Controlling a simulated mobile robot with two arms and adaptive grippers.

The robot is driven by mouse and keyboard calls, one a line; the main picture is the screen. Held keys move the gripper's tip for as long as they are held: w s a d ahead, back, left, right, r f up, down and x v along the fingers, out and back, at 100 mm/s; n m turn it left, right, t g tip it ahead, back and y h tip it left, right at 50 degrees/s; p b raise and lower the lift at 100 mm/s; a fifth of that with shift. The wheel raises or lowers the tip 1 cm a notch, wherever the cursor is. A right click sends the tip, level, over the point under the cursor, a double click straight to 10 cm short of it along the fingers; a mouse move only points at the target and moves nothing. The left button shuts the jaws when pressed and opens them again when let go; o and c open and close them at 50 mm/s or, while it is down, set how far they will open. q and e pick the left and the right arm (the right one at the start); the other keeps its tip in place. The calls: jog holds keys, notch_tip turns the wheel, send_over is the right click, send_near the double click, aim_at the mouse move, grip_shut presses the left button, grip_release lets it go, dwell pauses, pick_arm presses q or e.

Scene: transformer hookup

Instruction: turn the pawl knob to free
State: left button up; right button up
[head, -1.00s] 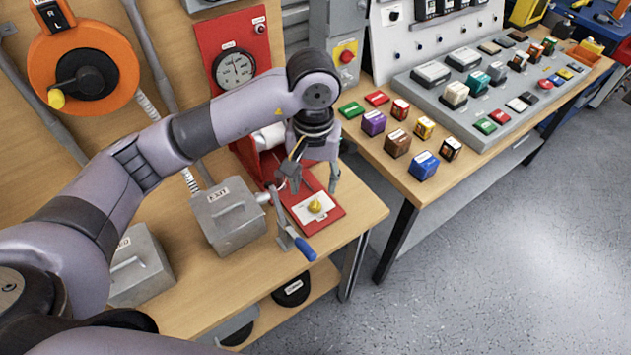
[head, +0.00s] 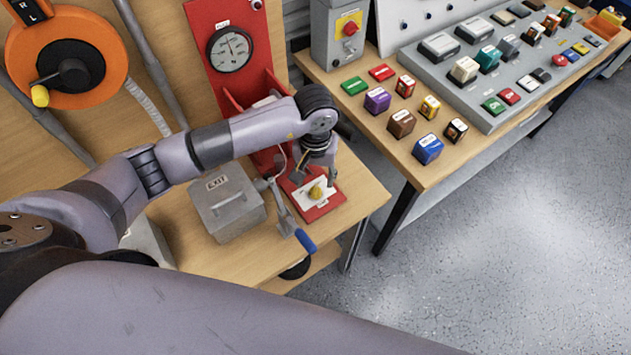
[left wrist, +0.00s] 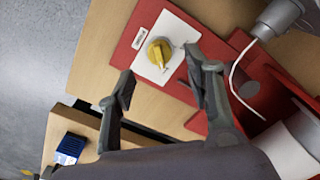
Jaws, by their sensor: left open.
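The yellow pawl knob (head: 317,191) sits on a white plate (head: 306,197) on the red base (head: 324,208) at the bench's right end. The knob also shows in the left wrist view (left wrist: 159,51), with a raised grip bar across its round body. My left gripper (head: 314,178) is above the knob, pointing down. In the left wrist view its two fingers (left wrist: 158,90) are spread, with nothing between them, and the knob lies beyond the tips, apart from them. A label beside the plate is too small to read. My right gripper is not in view.
A crank with a blue handle (head: 305,241) stands just left of the red base, beside a grey EXIT box (head: 226,202). A red panel with a gauge (head: 230,49) rises behind. A second table (head: 440,170) with coloured blocks is at right. The floor between is clear.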

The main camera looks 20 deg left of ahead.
aim_at(315, 189)
pick_arm(q)
notch_tip(315, 189, down, 4)
jog(key=shift+p, duration=0.35)
jog(key=shift+f, duration=0.55)
grip_shut()
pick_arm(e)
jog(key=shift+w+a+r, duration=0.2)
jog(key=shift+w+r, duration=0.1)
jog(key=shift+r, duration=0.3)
